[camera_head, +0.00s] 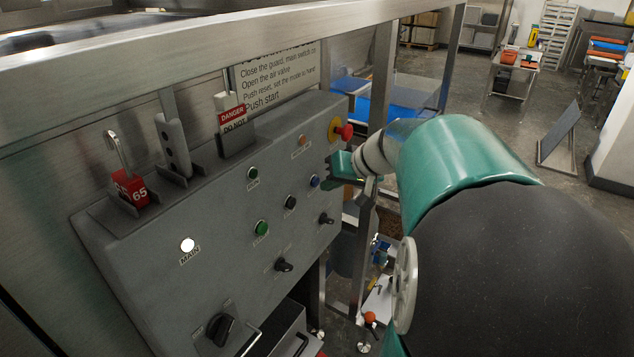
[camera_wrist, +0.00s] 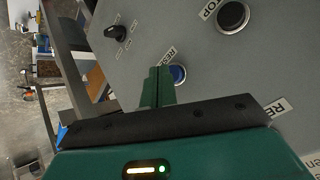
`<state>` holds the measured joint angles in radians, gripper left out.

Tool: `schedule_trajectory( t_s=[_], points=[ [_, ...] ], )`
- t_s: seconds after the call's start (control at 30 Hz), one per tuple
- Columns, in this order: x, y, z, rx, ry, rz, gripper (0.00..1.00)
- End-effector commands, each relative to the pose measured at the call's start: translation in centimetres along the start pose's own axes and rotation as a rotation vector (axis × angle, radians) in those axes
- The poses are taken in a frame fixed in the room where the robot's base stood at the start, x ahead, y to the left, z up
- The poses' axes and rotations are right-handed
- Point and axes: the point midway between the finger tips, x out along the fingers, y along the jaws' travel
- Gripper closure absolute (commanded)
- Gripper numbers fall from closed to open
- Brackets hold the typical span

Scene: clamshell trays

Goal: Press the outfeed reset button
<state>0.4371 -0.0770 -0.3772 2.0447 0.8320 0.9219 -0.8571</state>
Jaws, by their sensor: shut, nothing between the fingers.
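A blue button (camera_head: 315,181) sits on the right part of a grey sloping control panel (camera_head: 160,290). In the wrist view the blue button (camera_wrist: 179,74) has a label reading RESET (camera_wrist: 167,56) beside it, and my fingers partly cover it. No label naming the outfeed is readable. My green gripper (camera_head: 332,172) is near the panel's right side, close to the blue button. In the wrist view my gripper (camera_wrist: 160,73) has its fingers together and empty, with the tips next to the button. I cannot tell whether they touch it.
A black STOP button (camera_wrist: 232,16) and a black selector knob (camera_wrist: 117,33) are near the blue one. The panel also carries green buttons (camera_head: 262,228), an orange one (camera_head: 302,140) and a red emergency knob (camera_head: 344,132). A metal frame rail (camera_head: 250,30) crosses above.

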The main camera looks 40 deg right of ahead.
Motion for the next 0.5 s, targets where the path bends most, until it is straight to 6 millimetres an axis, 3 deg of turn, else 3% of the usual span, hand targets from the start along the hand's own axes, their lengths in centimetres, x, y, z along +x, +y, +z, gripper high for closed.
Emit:
schedule_trajectory(
  t_s=[0.5],
  points=[
    [-0.60, 0.50, 0.46, 0.002, 0.000, 0.001, 1.00]
  ],
)
